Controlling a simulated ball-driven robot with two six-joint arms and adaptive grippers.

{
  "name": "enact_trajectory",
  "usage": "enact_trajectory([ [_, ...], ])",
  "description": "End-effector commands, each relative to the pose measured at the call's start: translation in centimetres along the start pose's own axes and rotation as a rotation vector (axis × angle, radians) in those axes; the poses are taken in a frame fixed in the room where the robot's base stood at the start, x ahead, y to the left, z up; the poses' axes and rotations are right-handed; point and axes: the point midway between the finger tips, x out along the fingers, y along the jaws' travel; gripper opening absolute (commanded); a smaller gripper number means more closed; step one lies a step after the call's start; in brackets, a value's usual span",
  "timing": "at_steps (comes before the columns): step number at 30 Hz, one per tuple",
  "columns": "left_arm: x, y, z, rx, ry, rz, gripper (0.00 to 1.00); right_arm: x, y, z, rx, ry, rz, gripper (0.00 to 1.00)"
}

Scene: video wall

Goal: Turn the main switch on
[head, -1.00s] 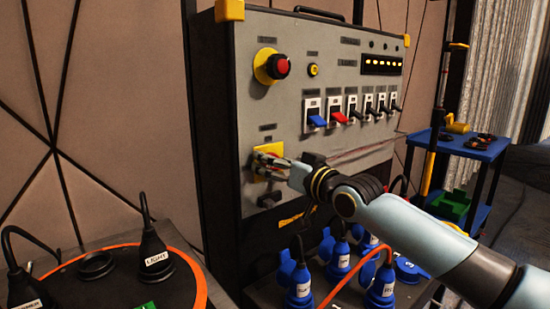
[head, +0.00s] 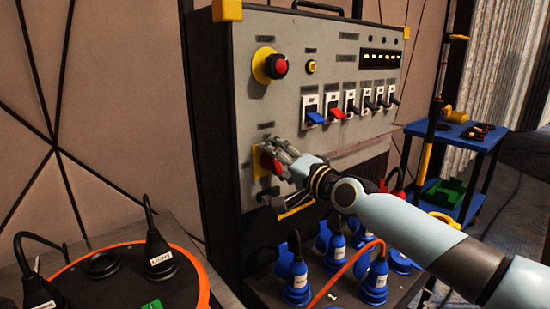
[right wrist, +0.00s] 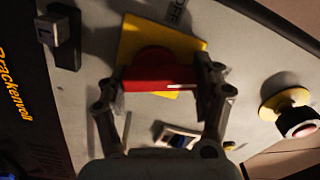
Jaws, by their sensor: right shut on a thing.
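The main switch is a red handle (head: 267,161) on a yellow plate (head: 257,167), low on the left of the grey panel (head: 247,105). My right gripper (head: 272,170) is at the switch, its fingers one above the other and partly hiding it. In the right wrist view, the red handle (right wrist: 160,78) lies crosswise between the two fingers of my right gripper (right wrist: 160,88), which is shut on its ends. The yellow plate (right wrist: 180,45) shows behind it. My left gripper is not in view.
A red emergency button (head: 279,66) on a yellow base sits above the switch. A row of breakers (head: 350,102) is to the right. Blue plugs (head: 297,275) stand below my right arm. An orange-rimmed cable reel (head: 205,285) is at the lower left.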

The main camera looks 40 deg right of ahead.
Motion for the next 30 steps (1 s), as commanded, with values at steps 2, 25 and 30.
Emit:
enact_trajectory([
  [2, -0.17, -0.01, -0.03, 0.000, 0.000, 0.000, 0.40, -0.04, 0.16, 0.02, 0.067, -0.001, 0.004, 0.35],
  [25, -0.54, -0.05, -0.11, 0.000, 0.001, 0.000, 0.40, -0.04, 0.38, -0.06, 0.396, -0.001, 0.004, 0.35],
  [30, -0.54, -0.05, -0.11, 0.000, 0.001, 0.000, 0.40, -0.05, 0.40, -0.05, 0.399, -0.002, 0.004, 0.35],
])
